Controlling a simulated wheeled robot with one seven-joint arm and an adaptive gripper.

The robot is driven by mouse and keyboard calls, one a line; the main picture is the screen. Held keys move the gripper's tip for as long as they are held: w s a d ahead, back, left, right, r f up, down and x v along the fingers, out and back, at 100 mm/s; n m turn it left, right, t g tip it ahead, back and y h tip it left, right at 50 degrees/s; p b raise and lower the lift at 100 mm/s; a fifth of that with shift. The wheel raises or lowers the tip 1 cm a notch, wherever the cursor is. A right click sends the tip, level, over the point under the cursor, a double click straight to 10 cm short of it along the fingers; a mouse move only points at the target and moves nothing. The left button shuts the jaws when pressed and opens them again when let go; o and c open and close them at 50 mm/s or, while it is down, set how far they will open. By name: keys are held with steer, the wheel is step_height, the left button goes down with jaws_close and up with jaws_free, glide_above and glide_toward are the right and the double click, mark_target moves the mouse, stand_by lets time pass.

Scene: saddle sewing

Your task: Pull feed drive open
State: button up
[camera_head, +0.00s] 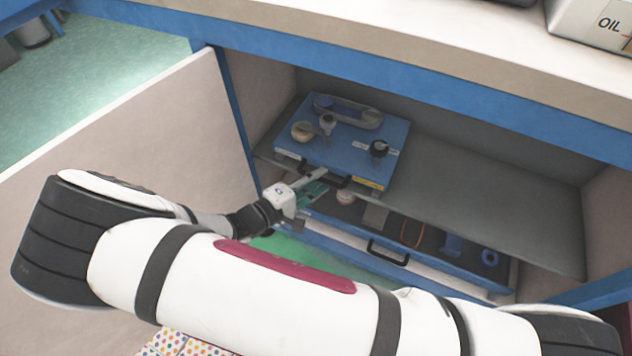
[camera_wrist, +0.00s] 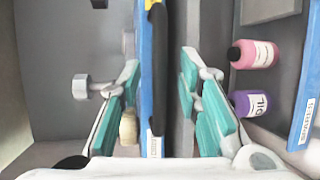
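A blue-topped unit (camera_head: 345,143) stands on the cabinet's upper shelf, with a black handle (camera_head: 338,181) on its front edge. I take it for the feed drive, but its labels are too small to read. In the wrist view the black handle (camera_wrist: 158,80) runs upright along a blue front edge (camera_wrist: 146,100). My gripper (camera_head: 316,183) is at this handle. Its teal fingers (camera_wrist: 160,68) are apart on either side of the handle, with gaps visible. The handle's far end is partly hidden by my gripper in the head view.
Below, a blue-fronted drawer (camera_head: 345,228) with its own black handle (camera_head: 388,252) stands partly out and holds several small parts. The wrist view shows pink (camera_wrist: 252,54) and purple (camera_wrist: 250,103) bottles there. A cabinet door (camera_head: 130,135) stands open left of my arm.

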steer(key=shift+c, duration=0.5)
jaws_close()
